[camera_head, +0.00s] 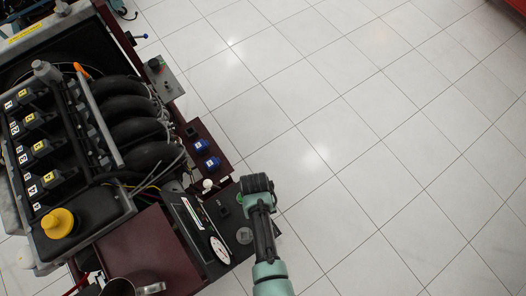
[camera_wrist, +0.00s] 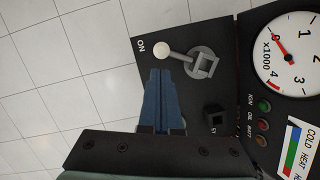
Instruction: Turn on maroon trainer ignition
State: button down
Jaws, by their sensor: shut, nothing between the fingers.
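The maroon trainer (camera_head: 150,246) stands at the left of the head view, with a dark control panel (camera_head: 197,222) on its near end. In the wrist view the panel has a lever with a white ball knob (camera_wrist: 162,48) and a grey metal base (camera_wrist: 203,62). The ball end lies near the word ON. My gripper (camera_wrist: 160,72) is shut and empty, its blue fingertips just below the lever in the picture. I cannot tell whether they touch it. My gripper is over the panel's right edge in the head view (camera_head: 257,183), where my arm hides the ball.
A dial gauge (camera_wrist: 285,55) and small indicator lamps (camera_wrist: 264,104) sit right of the lever. A square black control (camera_wrist: 215,115) sits below it. Blue knobs (camera_head: 213,163) and the engine's black hoses (camera_head: 136,108) are on the trainer. The tiled floor at right is clear.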

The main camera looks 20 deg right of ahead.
jog(key=p+v, duration=0.5)
jog(key=v, duration=0.2)
dwell(0.5)
